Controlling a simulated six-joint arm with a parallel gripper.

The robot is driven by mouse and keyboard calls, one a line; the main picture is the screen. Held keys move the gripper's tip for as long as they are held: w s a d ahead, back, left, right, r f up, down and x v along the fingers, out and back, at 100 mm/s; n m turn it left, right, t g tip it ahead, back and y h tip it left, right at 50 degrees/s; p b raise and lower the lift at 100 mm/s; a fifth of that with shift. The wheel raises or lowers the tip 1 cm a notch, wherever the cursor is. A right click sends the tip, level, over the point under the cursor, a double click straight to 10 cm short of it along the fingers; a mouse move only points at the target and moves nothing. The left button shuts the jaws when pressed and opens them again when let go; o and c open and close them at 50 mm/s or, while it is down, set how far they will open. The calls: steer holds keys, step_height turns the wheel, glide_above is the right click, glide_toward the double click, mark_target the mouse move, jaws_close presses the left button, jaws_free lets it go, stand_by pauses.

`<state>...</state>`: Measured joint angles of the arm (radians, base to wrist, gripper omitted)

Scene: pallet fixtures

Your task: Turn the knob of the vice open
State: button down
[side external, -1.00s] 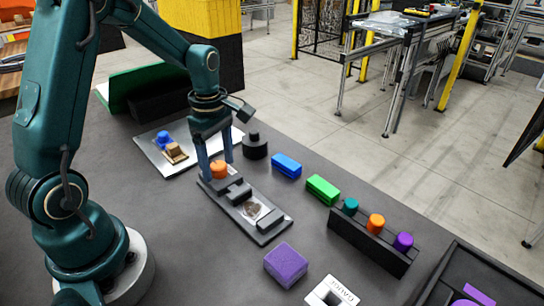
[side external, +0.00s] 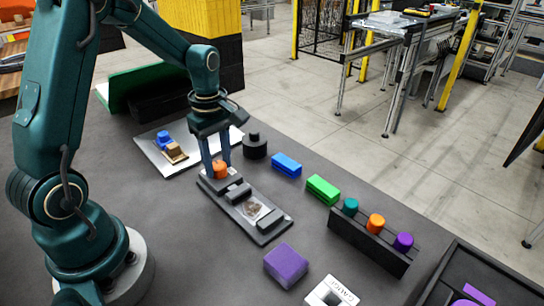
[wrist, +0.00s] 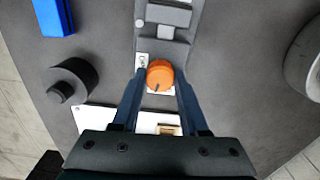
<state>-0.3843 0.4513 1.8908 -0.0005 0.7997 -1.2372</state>
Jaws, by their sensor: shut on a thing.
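The vice (side external: 240,207) is a long dark grey fixture lying on the table, with raised blocks along it. Its orange knob (side external: 220,169) stands at the end nearest my arm. The knob also shows in the wrist view (wrist: 160,74), with a dark mark on its lower edge and a white label beside it. My gripper (side external: 217,168) points down over the knob, with one blue finger on each side. It is shut on the knob. The fingers hide part of the knob's sides.
A white plate (side external: 150,155) with blue and tan pieces lies behind the vice. A black round part (side external: 255,147), a blue block (side external: 287,165), a green block (side external: 322,190) and a rack of pegs (side external: 372,247) line the right. A purple block (side external: 286,265) lies in front.

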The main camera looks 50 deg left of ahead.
steer(key=m, duration=0.4)
steer(key=shift+m, duration=0.3)
steer(key=m, duration=0.3)
steer(key=shift+m, duration=0.4)
steer(key=m, duration=0.3)
steer(key=shift+m, duration=2)
steer(key=shift+c, duration=2.2)
jaws_free()
steer(key=shift+r, duration=0.15)
